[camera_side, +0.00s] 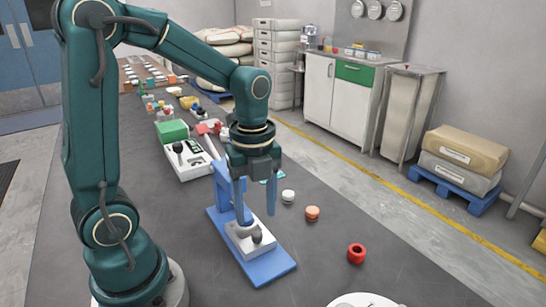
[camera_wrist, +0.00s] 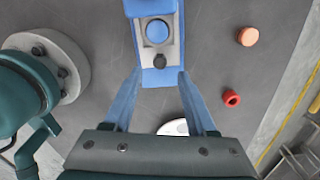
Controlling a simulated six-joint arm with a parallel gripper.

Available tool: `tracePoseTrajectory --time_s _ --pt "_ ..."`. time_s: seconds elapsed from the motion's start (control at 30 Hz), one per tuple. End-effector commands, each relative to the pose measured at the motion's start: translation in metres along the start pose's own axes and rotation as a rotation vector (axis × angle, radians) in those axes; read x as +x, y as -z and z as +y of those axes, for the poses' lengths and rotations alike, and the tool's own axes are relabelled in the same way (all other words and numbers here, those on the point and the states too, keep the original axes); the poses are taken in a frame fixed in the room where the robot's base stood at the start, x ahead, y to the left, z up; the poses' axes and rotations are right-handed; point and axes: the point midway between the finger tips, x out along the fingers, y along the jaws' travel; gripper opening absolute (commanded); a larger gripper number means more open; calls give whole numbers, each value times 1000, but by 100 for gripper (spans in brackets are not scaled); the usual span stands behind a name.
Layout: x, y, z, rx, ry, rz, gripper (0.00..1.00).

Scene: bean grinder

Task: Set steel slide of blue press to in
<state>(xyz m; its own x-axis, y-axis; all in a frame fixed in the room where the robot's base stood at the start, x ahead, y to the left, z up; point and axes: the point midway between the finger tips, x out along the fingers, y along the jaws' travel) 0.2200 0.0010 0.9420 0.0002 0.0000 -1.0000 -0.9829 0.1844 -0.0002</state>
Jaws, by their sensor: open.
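The blue press (camera_side: 279,266) stands on the dark table, with a flat blue base and an upright at its back. Its pale steel slide (camera_side: 240,241) lies on the base and carries a dark knob (camera_side: 257,237). In the wrist view the press (camera_wrist: 137,8) is at top centre, with the slide and its dark knob (camera_wrist: 160,60) towards me. My gripper (camera_side: 255,212) points down over the press, open and empty. In the wrist view its blue fingers (camera_wrist: 160,72) spread either side of the slide's near end. Whether they touch anything is unclear.
Right of the press are a white puck (camera_side: 288,196), an orange puck (camera_side: 312,213) and a red ring (camera_side: 356,253). A white disc (camera_side: 362,300) is at the front edge of the picture. A white device (camera_side: 190,168) and green box (camera_side: 172,130) stand behind left. The table's front right is mostly clear.

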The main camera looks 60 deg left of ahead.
Motion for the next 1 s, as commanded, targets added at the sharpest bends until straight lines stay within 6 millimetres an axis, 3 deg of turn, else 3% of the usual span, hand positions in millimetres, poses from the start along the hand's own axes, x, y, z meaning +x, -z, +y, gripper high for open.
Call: tracePoseTrajectory --time_s 0.4,0.77,0.8,0.93,1.0 --pt "43 0 1 13 -4 2 57" --pt "50 0 0 12 0 0 57" --pt "50 0 0 12 0 0 53" --pt "50 0 0 12 0 0 3" --pt "50 0 0 12 0 0 0"
